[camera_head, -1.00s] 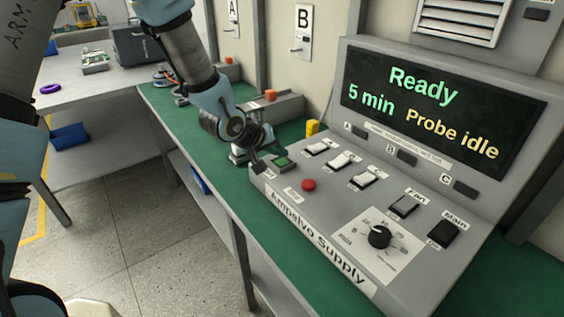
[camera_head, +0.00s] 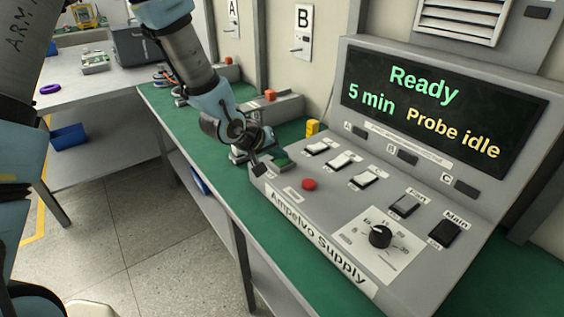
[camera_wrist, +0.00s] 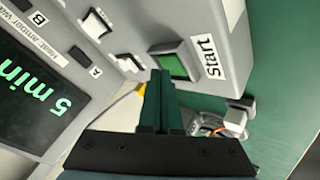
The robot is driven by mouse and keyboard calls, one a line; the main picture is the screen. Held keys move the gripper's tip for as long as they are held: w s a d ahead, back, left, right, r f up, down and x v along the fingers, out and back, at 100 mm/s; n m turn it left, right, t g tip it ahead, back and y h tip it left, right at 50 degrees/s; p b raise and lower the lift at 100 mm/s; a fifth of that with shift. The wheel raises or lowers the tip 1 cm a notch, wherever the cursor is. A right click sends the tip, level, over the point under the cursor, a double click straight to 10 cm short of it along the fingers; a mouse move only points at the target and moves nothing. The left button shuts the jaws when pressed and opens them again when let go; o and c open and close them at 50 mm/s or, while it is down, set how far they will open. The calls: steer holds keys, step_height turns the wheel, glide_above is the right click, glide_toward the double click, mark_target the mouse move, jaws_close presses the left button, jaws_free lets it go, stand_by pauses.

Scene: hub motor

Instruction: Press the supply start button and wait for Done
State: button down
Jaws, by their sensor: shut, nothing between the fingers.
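The Ampelvo Supply (camera_head: 315,240) is a grey console on the green bench. Its screen (camera_head: 440,110) reads "Ready", "5 min" and "Probe idle". The green start button (camera_head: 281,164) is at the console's far left corner; in the wrist view it shows as a green square (camera_wrist: 172,66) beside a "Start" label. My gripper (camera_head: 258,168) is shut and empty at that corner, close to the button. In the wrist view my gripper's fingertips (camera_wrist: 160,78) overlap the button's near edge; I cannot tell whether they touch it.
A red button (camera_head: 309,184), white switches (camera_head: 341,161), black Fan and Main switches (camera_head: 444,233) and a dial (camera_head: 380,236) share the panel. A small device with wires (camera_wrist: 218,125) lies beside the console. A yellow block (camera_head: 312,128) stands behind it.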

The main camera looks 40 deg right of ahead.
mark_target(280, 164)
steer(key=shift+f+b, duration=0.4)
steer(key=shift+f, duration=0.1)
stand_by(0.4)
stand_by(0.3)
steer(key=shift+r+p, duration=0.8)
steer(key=shift+r, duration=0.1)
steer(key=shift+r, duration=0.1)
step_height(280, 164, up, 5)
steer(key=p, duration=0.4)
stand_by(0.5)
